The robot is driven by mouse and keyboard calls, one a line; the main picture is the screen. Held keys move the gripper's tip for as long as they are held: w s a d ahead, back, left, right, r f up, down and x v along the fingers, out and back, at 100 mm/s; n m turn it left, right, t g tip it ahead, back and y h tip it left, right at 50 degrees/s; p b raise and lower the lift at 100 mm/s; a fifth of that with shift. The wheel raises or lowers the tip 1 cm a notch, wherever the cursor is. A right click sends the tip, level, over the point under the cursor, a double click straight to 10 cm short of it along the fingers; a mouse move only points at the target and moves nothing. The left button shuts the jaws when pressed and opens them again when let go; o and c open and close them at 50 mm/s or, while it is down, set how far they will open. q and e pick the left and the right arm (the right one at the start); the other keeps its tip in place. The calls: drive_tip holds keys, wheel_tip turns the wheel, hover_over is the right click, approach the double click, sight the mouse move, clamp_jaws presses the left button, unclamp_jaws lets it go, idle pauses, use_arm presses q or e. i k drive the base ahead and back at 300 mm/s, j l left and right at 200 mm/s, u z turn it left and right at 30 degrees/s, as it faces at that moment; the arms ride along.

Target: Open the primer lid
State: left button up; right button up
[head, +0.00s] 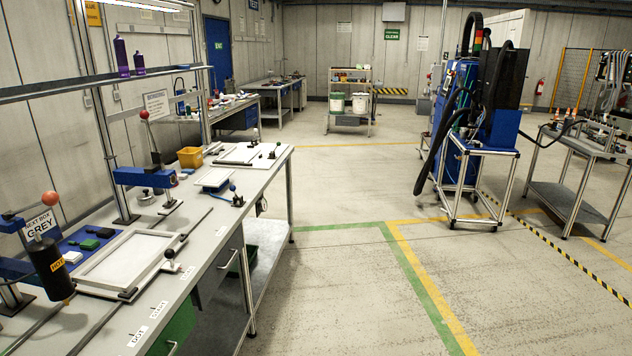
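Neither of my grippers is in view. I cannot pick out a primer lid with certainty. A tall blue machine with black hoses (462,90) stands on the right, with a metal frame stand (478,152) beside it. A black cylinder with a yellow label (49,268) is at the near left, over the long workbench.
The long workbench (190,318) runs along the left, with clamps, white frames and a yellow bin (190,157) on it. A low metal table (568,202) stands at the right. The floor between (340,220) is clear, with green and yellow lines.

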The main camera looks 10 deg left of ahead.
sight(146, 195)
drive_tip(key=i, duration=0.85)
drive_tip(key=i+l+u, duration=0.15)
drive_tip(key=i, duration=0.7)
drive_tip(key=i+l+u, duration=0.1)
drive_tip(key=i+u, duration=0.3)
drive_tip(key=i+l+u, duration=0.25)
drive_tip(key=i+u, duration=0.2)
drive_tip(key=i+l+u, duration=0.65)
drive_tip(key=l+u, duration=0.15)
